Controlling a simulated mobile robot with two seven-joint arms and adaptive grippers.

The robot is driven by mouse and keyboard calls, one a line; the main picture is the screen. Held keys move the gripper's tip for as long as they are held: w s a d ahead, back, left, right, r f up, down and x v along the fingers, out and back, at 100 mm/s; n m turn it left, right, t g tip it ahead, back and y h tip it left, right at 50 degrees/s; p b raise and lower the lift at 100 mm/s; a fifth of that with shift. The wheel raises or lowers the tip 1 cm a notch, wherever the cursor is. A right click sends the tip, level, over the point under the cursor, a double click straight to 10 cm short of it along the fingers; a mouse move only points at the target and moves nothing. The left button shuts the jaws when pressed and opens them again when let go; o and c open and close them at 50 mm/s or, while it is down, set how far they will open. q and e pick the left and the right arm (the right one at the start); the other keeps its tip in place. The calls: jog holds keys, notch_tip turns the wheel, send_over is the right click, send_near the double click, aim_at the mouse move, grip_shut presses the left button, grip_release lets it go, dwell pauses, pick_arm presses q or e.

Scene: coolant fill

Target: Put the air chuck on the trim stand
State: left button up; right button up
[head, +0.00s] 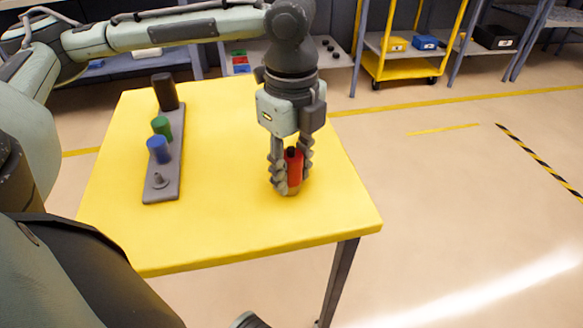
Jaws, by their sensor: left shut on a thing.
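A red piece with a black top and a tan lower end, which I take to be the air chuck (294,167), is upright at the right part of the yellow table. My left gripper (289,180) points straight down and is shut on it, with a finger on each side. Its lower end is at or just above the tabletop; I cannot tell if it touches. The long grey bar, which I take to be the trim stand (152,193), lies on the table's left part. My right gripper is not in view.
The yellow table (235,225) is clear between the grey bar and my left gripper. Its front right corner and edge are free. A yellow cart (405,65) and shelves stand beyond it on the floor.

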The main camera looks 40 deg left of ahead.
pick_arm(q)
jog(key=o, duration=0.9)
jog(key=shift+f, duration=0.15)
notch_tip(320, 180, up, 12)
jog(key=shift+r, duration=0.2)
